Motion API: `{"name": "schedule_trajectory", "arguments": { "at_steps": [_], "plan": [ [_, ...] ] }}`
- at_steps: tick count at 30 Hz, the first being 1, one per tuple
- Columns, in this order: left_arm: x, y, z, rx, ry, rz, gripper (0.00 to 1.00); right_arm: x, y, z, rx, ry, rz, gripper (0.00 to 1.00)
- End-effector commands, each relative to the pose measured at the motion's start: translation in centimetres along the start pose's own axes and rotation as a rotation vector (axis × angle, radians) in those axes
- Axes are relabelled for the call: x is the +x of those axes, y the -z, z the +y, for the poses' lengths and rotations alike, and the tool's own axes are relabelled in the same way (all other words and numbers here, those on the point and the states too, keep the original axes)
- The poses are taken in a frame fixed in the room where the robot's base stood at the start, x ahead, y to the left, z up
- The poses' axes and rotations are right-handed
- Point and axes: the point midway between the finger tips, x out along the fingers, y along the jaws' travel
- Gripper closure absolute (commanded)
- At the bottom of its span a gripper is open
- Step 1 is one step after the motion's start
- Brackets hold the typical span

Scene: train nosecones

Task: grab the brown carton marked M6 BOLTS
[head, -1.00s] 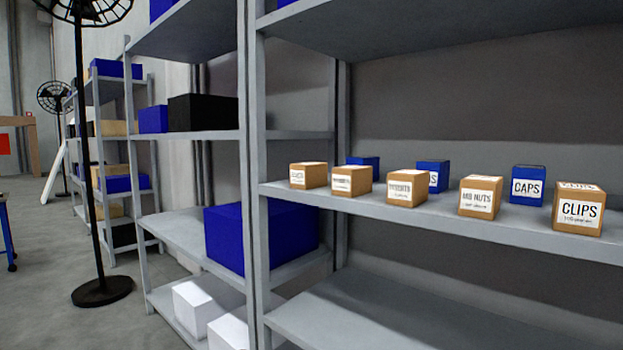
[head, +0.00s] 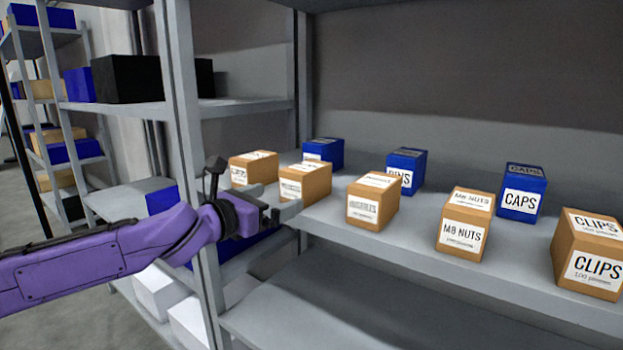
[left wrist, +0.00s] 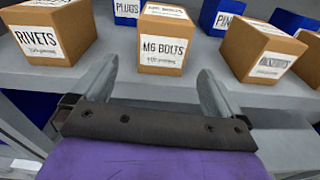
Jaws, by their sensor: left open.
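The brown carton marked M6 BOLTS (left wrist: 162,42) stands upright on the grey shelf, straight ahead of the fingers in the left wrist view. In the head view it is the second brown carton from the left (head: 318,184), its label too small to read surely. My left gripper (head: 283,205) is at the shelf's front edge, just before and below this carton. Its two fingers are apart and empty in the left wrist view (left wrist: 156,72), with a gap between them and the carton. My right gripper is in neither view.
A RIVETS carton (left wrist: 45,35) stands left of it and another brown carton (head: 373,200) right. M8 NUTS (head: 466,222) and CLIPS (head: 588,254) cartons stand further right. Blue boxes, including CAPS (head: 520,200), stand behind. A shelf post (head: 186,130) rises close behind my left arm.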

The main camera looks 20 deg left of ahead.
Motion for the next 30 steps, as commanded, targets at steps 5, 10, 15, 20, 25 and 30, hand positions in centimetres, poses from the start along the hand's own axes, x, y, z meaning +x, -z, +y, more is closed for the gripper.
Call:
{"name": "schedule_trajectory", "arguments": {
  "at_steps": [5, 10, 15, 20, 25, 30],
  "plan": [
    [0.1, -3.4, 1.1, -0.079, 0.003, -0.069, 0.00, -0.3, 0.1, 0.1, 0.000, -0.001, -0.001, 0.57],
    [3.0, -3.5, 1.4, -0.077, -0.003, -0.067, 0.00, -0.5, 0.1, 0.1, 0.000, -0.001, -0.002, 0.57],
    [5.1, -3.5, 1.1, -0.077, -0.002, -0.065, 0.00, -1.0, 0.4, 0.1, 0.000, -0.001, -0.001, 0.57],
    [8.1, -3.6, 0.6, -0.076, -0.001, -0.066, 0.00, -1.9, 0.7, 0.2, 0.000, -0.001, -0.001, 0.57],
    [9.2, -3.5, 0.5, -0.077, 0.001, -0.068, 0.00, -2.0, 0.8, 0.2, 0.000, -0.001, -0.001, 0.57],
    [9.2, -3.4, 0.5, -0.076, 0.001, -0.068, 0.06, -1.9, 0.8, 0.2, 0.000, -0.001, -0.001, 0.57]
  ]
}}
